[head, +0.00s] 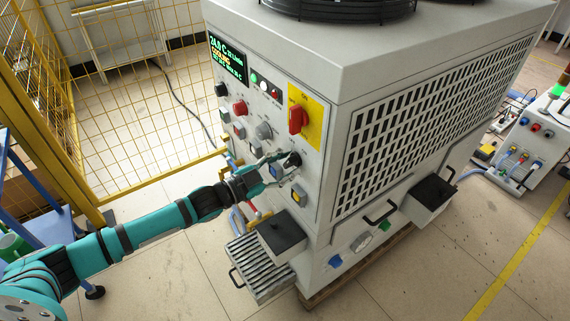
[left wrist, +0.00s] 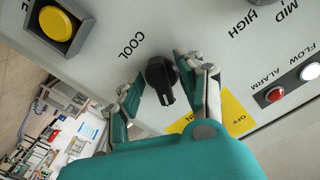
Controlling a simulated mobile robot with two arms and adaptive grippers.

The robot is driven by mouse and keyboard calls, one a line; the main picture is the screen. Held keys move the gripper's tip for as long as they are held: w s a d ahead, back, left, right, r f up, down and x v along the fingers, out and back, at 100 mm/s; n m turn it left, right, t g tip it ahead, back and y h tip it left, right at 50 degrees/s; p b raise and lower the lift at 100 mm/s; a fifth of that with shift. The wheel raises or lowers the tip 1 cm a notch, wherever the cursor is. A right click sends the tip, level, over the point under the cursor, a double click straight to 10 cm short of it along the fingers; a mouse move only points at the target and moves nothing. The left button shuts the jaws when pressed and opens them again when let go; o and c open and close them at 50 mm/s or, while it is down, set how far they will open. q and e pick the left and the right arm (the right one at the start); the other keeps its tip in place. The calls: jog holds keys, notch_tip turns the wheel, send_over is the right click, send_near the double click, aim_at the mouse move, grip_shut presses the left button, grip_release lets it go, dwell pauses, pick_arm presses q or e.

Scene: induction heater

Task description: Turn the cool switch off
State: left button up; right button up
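The cool switch (left wrist: 162,78) is a black rotary knob on the grey panel, next to the printed word COOL (left wrist: 129,44) in the left wrist view. In the head view the knob (head: 292,159) is on the lower right part of the control panel. My left gripper (head: 279,164) is at the knob, its arm reaching in from the left. In the left wrist view its two fingers (left wrist: 160,70) are apart, one on each side of the knob. A gap shows on the left; contact on the right is unclear. My right gripper is not in view.
A yellow button (left wrist: 56,23), a red main switch (head: 297,119) on a yellow plate and a lit display (head: 227,60) are on the same panel. A yellow mesh fence (head: 110,110) stands at left.

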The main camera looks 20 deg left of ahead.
pick_arm(q)
jog(key=shift+c, duration=0.2)
jog(key=c, duration=0.7)
grip_shut()
